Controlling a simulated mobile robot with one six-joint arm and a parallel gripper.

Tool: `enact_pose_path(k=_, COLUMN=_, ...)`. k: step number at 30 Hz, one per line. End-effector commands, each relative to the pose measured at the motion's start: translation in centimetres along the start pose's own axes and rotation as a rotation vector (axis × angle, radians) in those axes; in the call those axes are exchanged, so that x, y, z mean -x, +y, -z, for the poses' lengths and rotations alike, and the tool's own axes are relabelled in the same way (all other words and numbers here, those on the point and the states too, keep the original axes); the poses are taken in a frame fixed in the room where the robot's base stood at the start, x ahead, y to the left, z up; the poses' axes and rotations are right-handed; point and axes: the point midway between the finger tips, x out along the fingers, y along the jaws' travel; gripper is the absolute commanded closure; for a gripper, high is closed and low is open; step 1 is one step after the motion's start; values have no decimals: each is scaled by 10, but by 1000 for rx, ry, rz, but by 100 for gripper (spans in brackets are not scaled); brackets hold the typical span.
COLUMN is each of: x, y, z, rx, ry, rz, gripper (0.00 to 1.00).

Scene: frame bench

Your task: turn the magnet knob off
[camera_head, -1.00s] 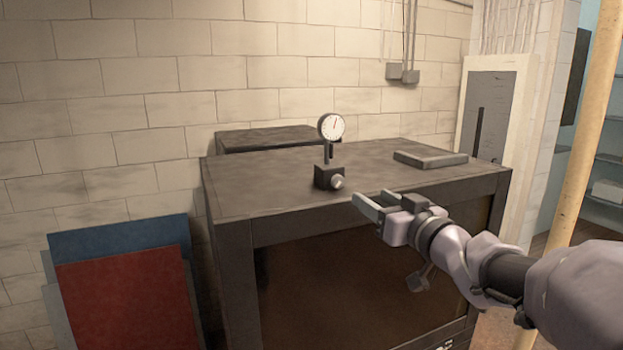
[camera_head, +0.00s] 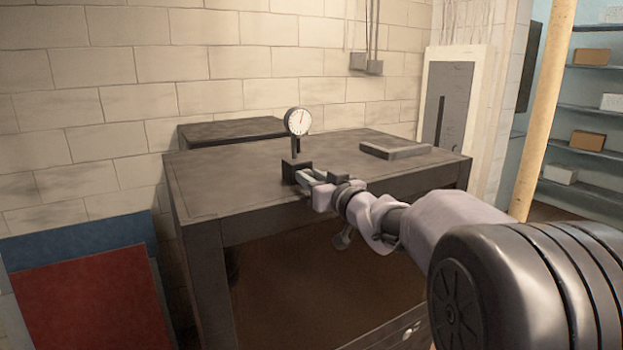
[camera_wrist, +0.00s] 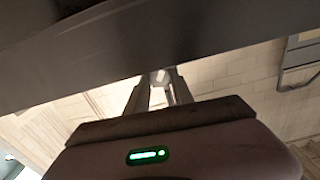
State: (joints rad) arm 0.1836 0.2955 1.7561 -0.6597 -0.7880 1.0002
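The dial gauge (camera_head: 298,121) stands upright on a dark magnet base (camera_head: 291,169) near the front of the bench top (camera_head: 235,178). My gripper (camera_head: 307,177) is at the base's front right side, where its fingers hide the knob in the head view. In the wrist view, the pale round knob (camera_wrist: 160,77) shows between the tips of my two fingers, which stand apart on either side of it. I see no clear contact between the fingers and the knob. The knob's turn position cannot be read.
A flat dark block (camera_head: 395,150) lies at the bench's back right. A dark box (camera_head: 232,131) stands behind the bench by the wall. Red and blue panels (camera_head: 90,300) lean at the left. A pale pole (camera_head: 545,110) and shelves (camera_head: 590,150) are at the right.

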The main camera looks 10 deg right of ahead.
Motion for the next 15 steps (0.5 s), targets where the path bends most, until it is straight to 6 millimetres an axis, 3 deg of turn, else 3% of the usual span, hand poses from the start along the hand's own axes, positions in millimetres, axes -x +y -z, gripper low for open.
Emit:
enact_pose_path(k=5, x=0, y=0, z=-1, rx=14, ry=0, rz=1, gripper=100)
enact_pose_path(k=12, x=0, y=-1, z=-4, rx=355, ry=1, rz=1, gripper=100)
enact_pose_path(k=15, x=0, y=-2, z=-2, rx=400, ry=-1, rz=1, gripper=100)
